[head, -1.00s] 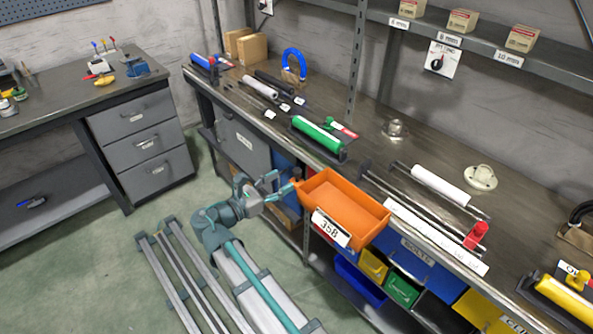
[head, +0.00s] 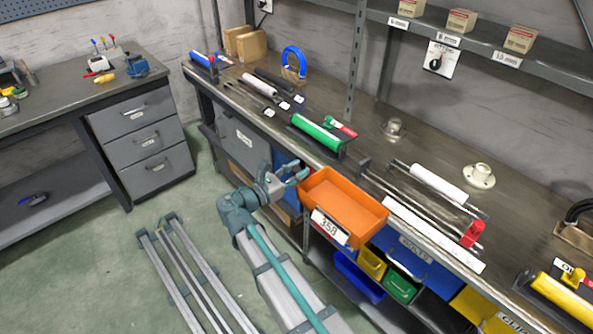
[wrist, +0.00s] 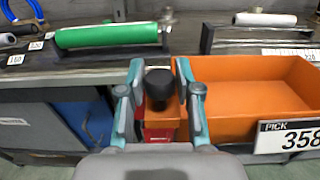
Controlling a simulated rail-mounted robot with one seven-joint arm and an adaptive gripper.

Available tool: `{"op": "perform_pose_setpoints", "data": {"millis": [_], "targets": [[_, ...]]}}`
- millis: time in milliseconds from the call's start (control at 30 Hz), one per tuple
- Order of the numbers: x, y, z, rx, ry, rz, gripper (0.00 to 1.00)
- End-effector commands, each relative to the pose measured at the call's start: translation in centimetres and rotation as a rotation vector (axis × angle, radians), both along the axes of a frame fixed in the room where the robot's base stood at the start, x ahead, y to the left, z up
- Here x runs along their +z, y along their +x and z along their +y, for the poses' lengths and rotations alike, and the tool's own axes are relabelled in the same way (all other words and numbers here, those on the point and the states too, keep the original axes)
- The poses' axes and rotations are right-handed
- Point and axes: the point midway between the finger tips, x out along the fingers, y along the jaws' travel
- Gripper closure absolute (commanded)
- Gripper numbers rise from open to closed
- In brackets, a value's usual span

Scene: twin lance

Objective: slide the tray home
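The orange tray (head: 345,205) with a "358" label hangs at the front edge of the long bench and sticks out over the floor side. Its right part fills the right of the wrist view (wrist: 250,85). A dark round knob (wrist: 159,84) shows at the tray's left end in the wrist view, above a narrow orange part. My gripper (wrist: 160,70) has a finger on each side of this knob, with slim gaps seeming to remain. In the head view my gripper (head: 290,178) is just left of the tray. Contact with the knob cannot be made out.
A green cylinder (head: 317,134) lies on the bench behind the tray. Thin rods and a white roll (head: 438,185) lie to the right, with a white label strip (head: 430,232) along the edge. Blue, yellow and green bins (head: 402,287) sit below.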

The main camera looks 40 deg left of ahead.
Motion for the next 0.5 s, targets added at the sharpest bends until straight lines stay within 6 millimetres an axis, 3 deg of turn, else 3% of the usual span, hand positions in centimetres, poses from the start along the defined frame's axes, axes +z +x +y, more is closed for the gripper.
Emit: {"op": "perform_pose_setpoints", "data": {"millis": [33,167,500], "targets": [[0.00,-0.01,-0.01,0.000,0.000,0.000,0.80],[0.00,-0.02,-0.01,0.000,0.000,0.000,1.00],[0.02,0.03,0.25,0.000,0.000,0.000,1.00]]}}
